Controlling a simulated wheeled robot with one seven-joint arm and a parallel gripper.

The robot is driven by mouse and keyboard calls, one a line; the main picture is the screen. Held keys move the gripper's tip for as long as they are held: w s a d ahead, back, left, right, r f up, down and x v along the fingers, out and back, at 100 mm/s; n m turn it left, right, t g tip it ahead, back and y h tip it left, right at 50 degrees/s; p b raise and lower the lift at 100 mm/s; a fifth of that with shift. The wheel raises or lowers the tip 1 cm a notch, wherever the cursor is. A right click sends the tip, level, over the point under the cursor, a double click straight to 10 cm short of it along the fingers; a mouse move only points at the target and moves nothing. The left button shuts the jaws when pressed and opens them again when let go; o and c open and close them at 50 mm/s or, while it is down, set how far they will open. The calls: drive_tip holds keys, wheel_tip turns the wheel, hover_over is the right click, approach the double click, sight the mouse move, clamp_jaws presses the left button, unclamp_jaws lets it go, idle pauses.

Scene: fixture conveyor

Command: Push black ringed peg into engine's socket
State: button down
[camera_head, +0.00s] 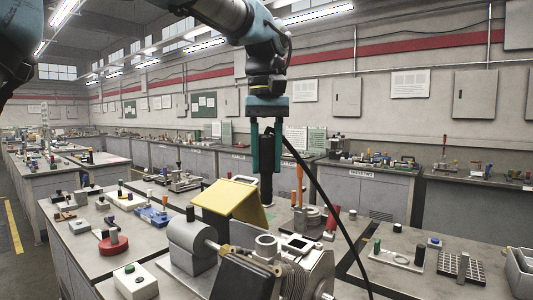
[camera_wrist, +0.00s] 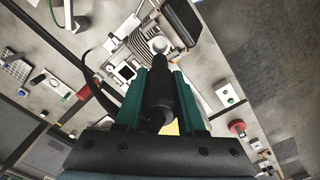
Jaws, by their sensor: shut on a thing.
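My gripper (camera_head: 266,150) points straight down with its two green fingers shut on the black peg (camera_head: 267,186). The peg hangs upright, with a black cable curving away to the right. The grey engine (camera_head: 299,272) with fins stands on the near bench below the gripper. On its top are a light round collar (camera_head: 265,243) and a square dark opening (camera_head: 299,242). The peg is above the engine and apart from it. In the wrist view the peg (camera_wrist: 159,88) sits between the fingers, near the round collar (camera_wrist: 159,44) in the picture. The peg's ring is not clear.
A yellow angled panel (camera_head: 226,198) stands just behind the engine. An orange-handled tool (camera_head: 299,182) stands upright to the right, beside a red part (camera_head: 333,220). A red round base (camera_head: 113,246) and a white button box (camera_head: 136,281) lie at left. Bare bench shows between them.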

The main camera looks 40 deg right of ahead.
sight(267, 204)
drive_tip(key=shift+s+r, duration=0.15)
idle(0.3)
drive_tip(key=shift+f+b, duration=2.05)
drive_tip(key=shift+f, duration=1.7)
drive_tip(key=shift+s, duration=0.1)
